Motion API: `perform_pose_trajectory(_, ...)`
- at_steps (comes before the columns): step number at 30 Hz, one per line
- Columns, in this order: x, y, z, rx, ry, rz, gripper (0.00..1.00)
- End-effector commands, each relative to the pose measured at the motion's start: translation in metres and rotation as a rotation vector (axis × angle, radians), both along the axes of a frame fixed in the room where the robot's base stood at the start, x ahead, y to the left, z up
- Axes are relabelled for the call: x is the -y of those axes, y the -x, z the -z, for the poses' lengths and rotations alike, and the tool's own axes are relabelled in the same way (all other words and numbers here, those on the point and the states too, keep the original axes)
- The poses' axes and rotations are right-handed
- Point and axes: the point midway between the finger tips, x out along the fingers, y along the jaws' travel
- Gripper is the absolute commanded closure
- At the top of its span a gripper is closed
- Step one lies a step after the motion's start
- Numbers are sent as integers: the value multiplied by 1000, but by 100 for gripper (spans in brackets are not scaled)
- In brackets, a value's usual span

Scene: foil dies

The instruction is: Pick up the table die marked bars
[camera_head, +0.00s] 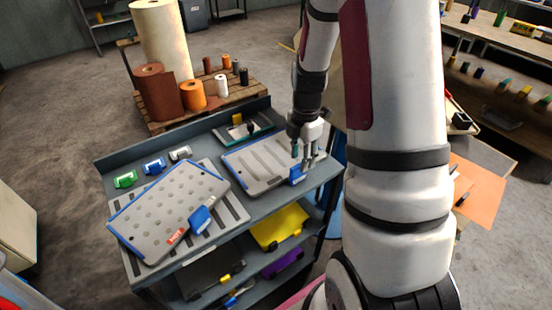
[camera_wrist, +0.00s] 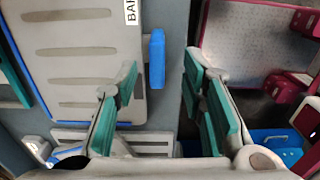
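The bars die is a grey plate (camera_head: 250,168) with long parallel slots, lying on the right part of the cart top. In the wrist view its slotted face (camera_wrist: 75,50) fills the upper left, with a partly cut-off label reading "BA…". A blue handle (camera_head: 296,175) stands on its right edge; in the wrist view the handle (camera_wrist: 157,60) appears between my fingers. My gripper (camera_head: 307,160) is over that edge, near the handle. Its teal-padded fingers, also in the wrist view (camera_wrist: 161,88), are apart, with gaps visible on both sides of the handle.
A die with round dimples (camera_head: 160,212) lies tilted over a slotted plate (camera_head: 232,206) at the cart's left. Green (camera_head: 125,179), blue and grey small clamps sit behind it. A smaller plate (camera_head: 262,130) lies at the back. The lower shelf holds a yellow piece (camera_head: 280,226).

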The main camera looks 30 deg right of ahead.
Motion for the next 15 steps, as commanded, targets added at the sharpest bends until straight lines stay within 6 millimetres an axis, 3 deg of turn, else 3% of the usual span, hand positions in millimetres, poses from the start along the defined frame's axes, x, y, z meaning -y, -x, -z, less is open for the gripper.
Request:
perform_pose_trajectory(7, -5, -2, 34, -3, -1, 0, 62)
perform_pose_trajectory(15, -5, -3, 43, 0, 0, 0, 62)
